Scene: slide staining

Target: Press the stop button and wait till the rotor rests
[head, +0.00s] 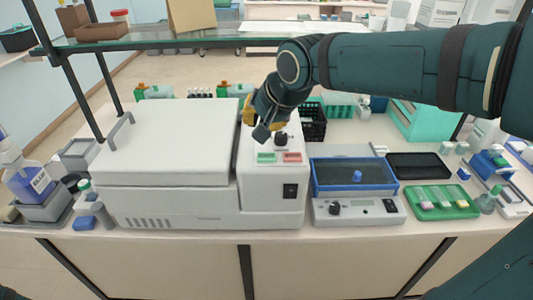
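A white centrifuge-like machine (170,208) stands on the bench with its lid (165,150) closed, so any rotor inside is hidden. Its control panel on the right side carries a green button (266,157), a red button (292,157), likely the stop button, a black knob (281,139) and a black switch (290,191). My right gripper (263,132) points down over the back of this panel, behind and left of the red button. It appears apart from both buttons; its finger opening is not clear. My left gripper is not in view.
A blue-framed device (357,208) stands right of the machine. Beyond it are a black tray (419,166) and a green tray (464,212) with small blocks. Bottles and grey trays crowd the left end. A glass shelf (150,40) spans above the machine.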

